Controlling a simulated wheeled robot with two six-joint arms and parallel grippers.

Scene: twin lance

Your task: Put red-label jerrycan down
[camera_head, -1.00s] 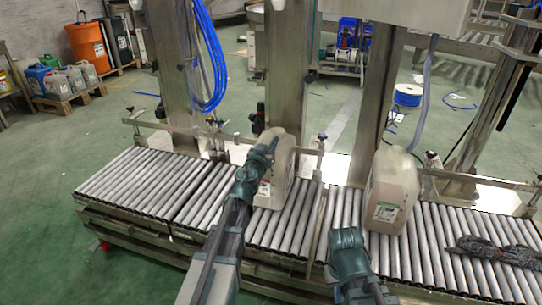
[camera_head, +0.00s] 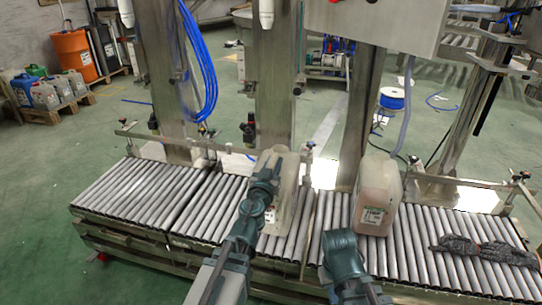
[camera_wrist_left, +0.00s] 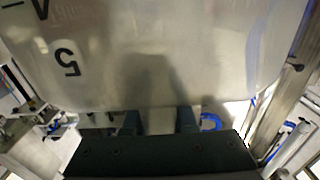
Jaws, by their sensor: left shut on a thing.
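The red-label jerrycan (camera_head: 287,192), a pale translucent can with a small label low on its front, is at the roller conveyor (camera_head: 150,200), left of centre. My left gripper (camera_head: 268,172) is shut on its upper part and covers some of its front. I cannot tell whether its base touches the rollers. In the left wrist view the can (camera_wrist_left: 150,60) fills the upper part, with dark printed marks, above the gripper fingers (camera_wrist_left: 160,122). My right gripper (camera_head: 342,250) is low in front of the conveyor, apart from both cans; its fingers do not show clearly.
A second jerrycan (camera_head: 377,197) with a green label stands upright on the rollers to the right. A dark crumpled bundle (camera_head: 487,250) lies further right. Metal posts (camera_head: 273,90) rise behind the conveyor. Rollers at the left are bare.

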